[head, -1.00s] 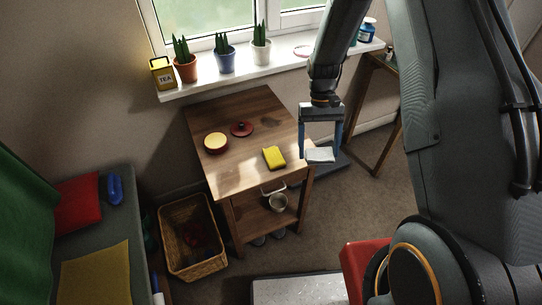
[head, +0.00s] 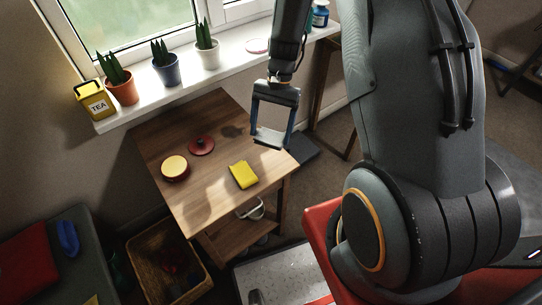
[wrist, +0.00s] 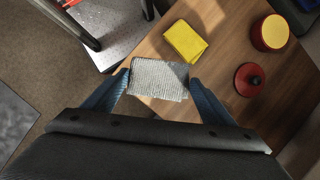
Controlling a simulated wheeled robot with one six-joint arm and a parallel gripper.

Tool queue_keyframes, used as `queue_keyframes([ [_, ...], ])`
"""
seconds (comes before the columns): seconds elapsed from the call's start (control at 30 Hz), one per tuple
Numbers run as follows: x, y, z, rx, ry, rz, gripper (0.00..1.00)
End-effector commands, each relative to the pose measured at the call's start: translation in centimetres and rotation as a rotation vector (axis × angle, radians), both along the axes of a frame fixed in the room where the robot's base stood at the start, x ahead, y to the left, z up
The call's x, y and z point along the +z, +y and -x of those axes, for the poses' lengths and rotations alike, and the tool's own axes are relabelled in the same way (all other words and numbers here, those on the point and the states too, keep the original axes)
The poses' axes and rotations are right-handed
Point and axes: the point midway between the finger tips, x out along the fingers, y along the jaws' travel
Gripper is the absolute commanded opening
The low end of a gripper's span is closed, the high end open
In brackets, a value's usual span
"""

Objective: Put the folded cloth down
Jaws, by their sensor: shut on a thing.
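The folded cloth (wrist: 159,80) is a pale grey-white textured rectangle. In the wrist view it sits between the two blue fingers of my gripper (wrist: 158,92), which is shut on it. In the head view my gripper (head: 269,141) holds the cloth (head: 268,142) over the right back part of the wooden table (head: 205,207), near its right edge. How high the cloth is above the top is hard to tell. A yellow folded cloth or sponge (head: 243,175) lies on the table, apart from the gripper; it also shows in the wrist view (wrist: 185,41).
A round red-and-cream tin (head: 175,167) and a red lid with a dark knob (head: 201,146) stand on the table's left part. The front of the tabletop is clear. The windowsill (head: 140,118) behind holds plants and a tea tin (head: 95,101). A wicker basket (head: 150,262) stands below.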

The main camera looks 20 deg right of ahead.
Motion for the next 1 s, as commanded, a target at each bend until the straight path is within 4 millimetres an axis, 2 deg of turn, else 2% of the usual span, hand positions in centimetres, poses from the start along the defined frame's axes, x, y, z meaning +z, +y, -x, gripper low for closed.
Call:
queue_keyframes([
  [0.1,0.4,-0.5,0.9,-0.298,0.012,0.0,0.57],
  [0.2,0.6,-0.9,1.2,-0.472,0.022,0.002,0.57],
  [0.3,0.4,-1.2,1.5,-0.565,0.031,0.004,0.57],
  [0.6,-3.7,-1.2,1.6,-0.587,0.035,0.005,0.57],
  [0.87,-5.7,-1.2,1.5,-0.585,0.032,0.005,0.57],
  [1.0,-7.5,-1.2,1.6,-0.585,0.035,0.005,0.57],
])
